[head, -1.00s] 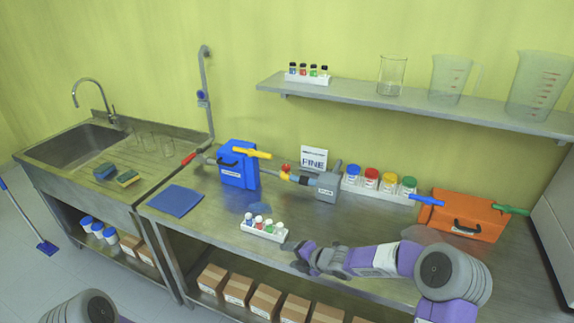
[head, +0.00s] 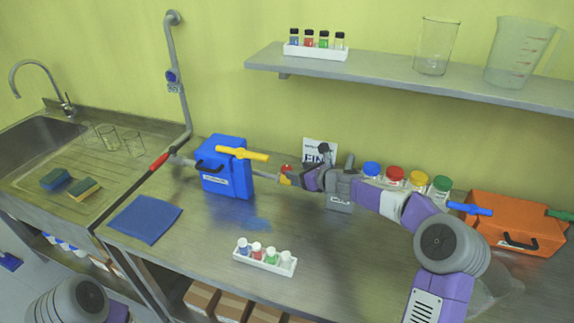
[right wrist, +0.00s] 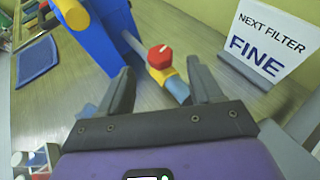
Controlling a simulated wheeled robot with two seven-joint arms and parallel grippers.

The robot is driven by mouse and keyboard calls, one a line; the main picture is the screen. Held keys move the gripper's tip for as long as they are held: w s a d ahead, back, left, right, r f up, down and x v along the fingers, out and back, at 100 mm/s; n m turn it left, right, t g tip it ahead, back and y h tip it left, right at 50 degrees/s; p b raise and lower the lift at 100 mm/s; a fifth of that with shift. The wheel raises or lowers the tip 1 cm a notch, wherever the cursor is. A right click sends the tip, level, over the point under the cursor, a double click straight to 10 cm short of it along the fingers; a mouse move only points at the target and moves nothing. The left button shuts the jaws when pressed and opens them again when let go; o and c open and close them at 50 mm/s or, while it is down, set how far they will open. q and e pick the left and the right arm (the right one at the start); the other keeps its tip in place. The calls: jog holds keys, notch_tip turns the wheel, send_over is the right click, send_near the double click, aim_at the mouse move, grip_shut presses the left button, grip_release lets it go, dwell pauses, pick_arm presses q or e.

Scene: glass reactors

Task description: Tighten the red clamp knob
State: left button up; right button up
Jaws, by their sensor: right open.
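The red clamp knob (right wrist: 160,56) sits on a yellow collar of the pipe, between and just beyond the fingertips of my right gripper (right wrist: 160,84) in the right wrist view. The gripper is open and empty, and no finger visibly touches the knob. In the head view the knob (head: 286,168) is small, to the right of the blue filter box (head: 227,172). My right gripper (head: 306,176) is close on its right and hides part of the pipe there. Of my left arm only a rounded joint shows at the lower left; its gripper is out of view.
A "NEXT FILTER FINE" sign (right wrist: 262,38) stands behind, right of the knob. The blue box has a yellow lever (head: 243,154). An orange box (head: 515,222) and several coloured-lid jars stand at right. A vial rack (head: 264,257) and blue cloth (head: 146,219) lie in front.

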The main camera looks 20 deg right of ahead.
aim_at(287, 168)
jog(key=p+x, duration=0.1)
jog(key=x, duration=0.4)
jog(key=shift+s, duration=0.1)
jog(key=shift+w+a+f+p, duration=0.2)
jog(key=shift+w+f+p, duration=0.1)
jog(key=shift+w, duration=0.2)
jog(key=c, duration=1)
jog(key=shift+c, duration=0.2)
